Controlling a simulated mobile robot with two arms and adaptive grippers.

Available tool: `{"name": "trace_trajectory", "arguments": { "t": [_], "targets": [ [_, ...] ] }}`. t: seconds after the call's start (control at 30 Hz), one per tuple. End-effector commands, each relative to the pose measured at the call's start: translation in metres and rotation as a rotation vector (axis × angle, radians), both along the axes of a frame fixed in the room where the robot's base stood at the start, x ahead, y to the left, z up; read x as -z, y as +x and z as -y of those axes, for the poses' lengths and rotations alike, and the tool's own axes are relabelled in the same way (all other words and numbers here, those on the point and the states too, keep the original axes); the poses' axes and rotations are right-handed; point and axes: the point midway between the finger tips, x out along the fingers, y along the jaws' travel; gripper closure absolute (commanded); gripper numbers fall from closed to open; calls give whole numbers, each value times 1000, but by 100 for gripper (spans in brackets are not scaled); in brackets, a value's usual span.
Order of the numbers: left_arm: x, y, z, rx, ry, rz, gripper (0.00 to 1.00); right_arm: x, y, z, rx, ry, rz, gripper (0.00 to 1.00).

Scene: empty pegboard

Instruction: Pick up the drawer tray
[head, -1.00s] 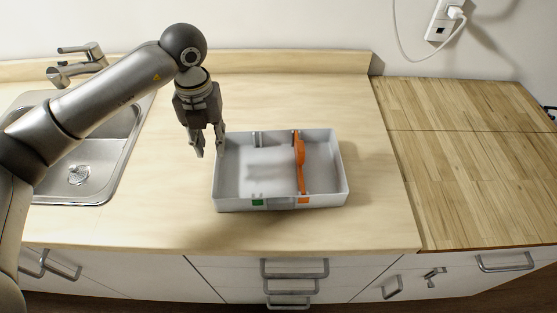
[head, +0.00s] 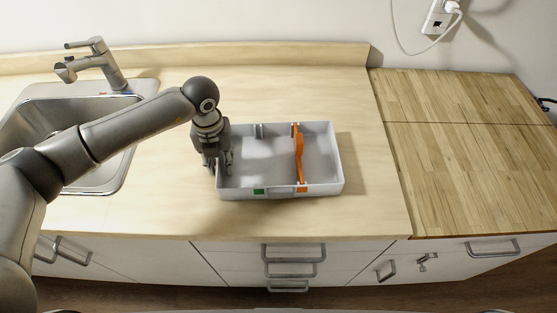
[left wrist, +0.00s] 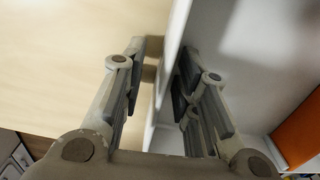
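The drawer tray (head: 325,190) is a light grey open box on the wooden counter in the head view. An orange divider (head: 299,156) stands inside it, and green and orange tags show on its front wall. My left gripper (head: 222,166) points down at the tray's left wall. In the left wrist view, the tray's wall (left wrist: 174,50) runs between the two fingers of my left gripper (left wrist: 160,62), one finger outside and one inside. The fingers are apart, with a gap visible beside the wall. My right gripper is not in view.
A sink (head: 100,178) with a faucet (head: 98,65) lies left of the tray. A butcher-block counter section (head: 455,150) is at the right, empty except for a cable at its far edge. The counter right of the tray is clear. A white charger cable hangs on the wall.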

Motion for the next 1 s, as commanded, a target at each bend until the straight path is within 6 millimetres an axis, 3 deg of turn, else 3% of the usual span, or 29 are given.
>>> {"name": "trace_trajectory", "arguments": {
  "t": [0.03,0.27,0.73,0.87,1.0],
  "targets": [
    [0,0,0,0,0,0,71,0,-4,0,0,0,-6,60],
    [0,0,0,0,0,0,100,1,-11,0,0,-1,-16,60],
    [-4,1,0,0,-3,2,100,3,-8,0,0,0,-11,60],
    [-19,2,0,1,-3,6,100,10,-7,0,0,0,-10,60],
    [-48,2,0,1,-3,6,100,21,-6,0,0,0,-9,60]
  ]
}}
